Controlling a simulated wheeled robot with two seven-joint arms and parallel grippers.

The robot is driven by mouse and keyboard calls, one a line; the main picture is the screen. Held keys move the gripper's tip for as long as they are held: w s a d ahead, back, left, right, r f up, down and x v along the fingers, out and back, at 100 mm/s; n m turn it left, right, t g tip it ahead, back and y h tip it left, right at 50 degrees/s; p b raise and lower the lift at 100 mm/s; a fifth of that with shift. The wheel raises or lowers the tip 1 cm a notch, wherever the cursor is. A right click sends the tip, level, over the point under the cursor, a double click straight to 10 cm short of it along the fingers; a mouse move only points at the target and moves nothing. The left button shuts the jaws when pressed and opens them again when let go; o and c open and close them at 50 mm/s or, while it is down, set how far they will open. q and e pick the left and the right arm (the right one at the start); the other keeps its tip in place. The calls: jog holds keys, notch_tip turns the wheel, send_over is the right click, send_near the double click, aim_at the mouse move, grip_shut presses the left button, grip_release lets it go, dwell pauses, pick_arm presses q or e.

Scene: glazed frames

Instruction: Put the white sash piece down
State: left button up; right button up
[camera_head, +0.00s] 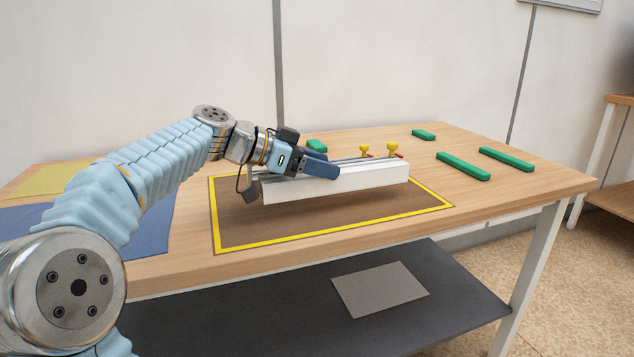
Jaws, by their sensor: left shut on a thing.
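The white sash piece (365,180) is a long white bar over the brown mat with a yellow border (240,233) on the wooden table. My left gripper (325,168) is shut on the sash piece, near its left half. A shadow lies on the mat below the bar, and the bar seems a little above the mat. Two yellow knobs (392,148) show just behind the bar; how they relate to it is partly hidden. My right gripper is not in view.
Several green bars lie on the table's back and right, one of them (463,166) right of the mat. A blue mat (150,232) and a yellow-green mat (50,180) lie at the left, partly behind my arm. A dark lower shelf (450,300) holds a grey sheet (380,289).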

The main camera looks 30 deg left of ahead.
aim_at(317, 181)
pick_arm(q)
jog(key=shift+w+a+f, duration=0.1)
jog(key=shift+a+f, duration=0.05)
jog(key=shift+f, duration=0.8)
jog(key=shift+a+f, duration=0.15)
jog(key=shift+f, duration=0.75)
jog(key=shift+f+b, duration=0.2)
jog(key=shift+b, duration=0.1)
jog(key=o, duration=1.4)
jog(key=shift+r, duration=0.1)
jog(key=shift+r, duration=0.1)
jog(key=v, duration=1.2)
jog(key=shift+d, duration=0.1)
